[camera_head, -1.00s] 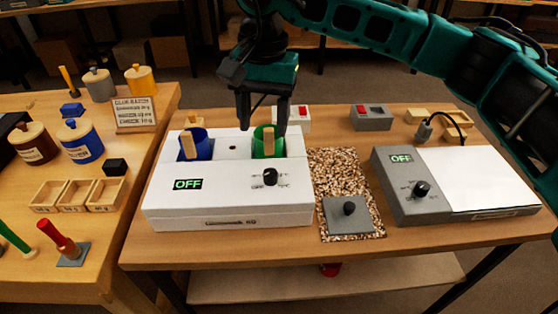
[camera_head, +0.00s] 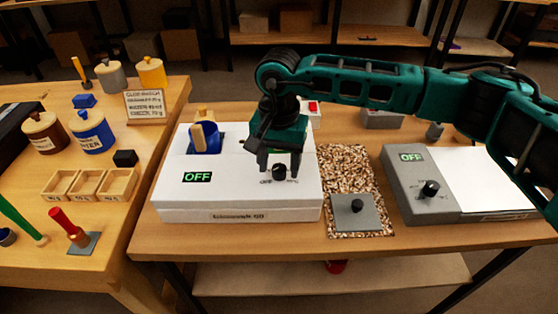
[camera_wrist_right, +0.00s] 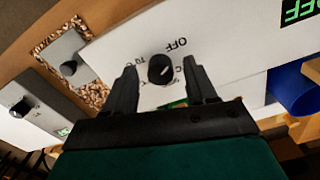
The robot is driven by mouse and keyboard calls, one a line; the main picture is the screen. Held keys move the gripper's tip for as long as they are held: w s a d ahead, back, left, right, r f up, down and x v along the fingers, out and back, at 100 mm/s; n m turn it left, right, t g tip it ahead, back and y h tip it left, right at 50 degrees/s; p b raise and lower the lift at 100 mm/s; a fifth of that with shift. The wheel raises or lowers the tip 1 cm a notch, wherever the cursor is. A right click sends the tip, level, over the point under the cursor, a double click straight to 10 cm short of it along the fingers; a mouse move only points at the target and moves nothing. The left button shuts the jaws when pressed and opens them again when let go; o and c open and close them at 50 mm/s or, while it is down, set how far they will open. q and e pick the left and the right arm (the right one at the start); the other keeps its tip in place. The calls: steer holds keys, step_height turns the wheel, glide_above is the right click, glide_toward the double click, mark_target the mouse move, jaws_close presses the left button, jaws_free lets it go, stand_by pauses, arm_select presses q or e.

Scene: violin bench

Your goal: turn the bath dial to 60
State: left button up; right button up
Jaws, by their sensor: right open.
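The bath is a white box (camera_head: 235,205) with a green-lit display (camera_head: 198,176) reading OFF. Its black dial (camera_head: 279,173) sits on the top right of the box, with small markings around it. My right gripper (camera_head: 279,164) is open just above the dial. In the right wrist view the dial (camera_wrist_right: 161,69) lies between the two open fingertips (camera_wrist_right: 162,76), and the word OFF is printed beside it. I cannot tell whether the fingers touch it. A blue pot (camera_head: 206,140) with a wooden stick sits in the bath. The green pot is mostly hidden behind my arm. My left gripper is out of view.
A cork-like mat (camera_head: 345,165) with a grey plate and black knob (camera_head: 357,205) lies right of the bath. Beyond is a grey hotplate (camera_head: 405,185) with its own dial (camera_head: 430,188) and OFF display. A side table on the left holds jars and wooden trays (camera_head: 118,186).

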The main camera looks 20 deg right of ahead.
jaws_close()
stand_by(0.6)
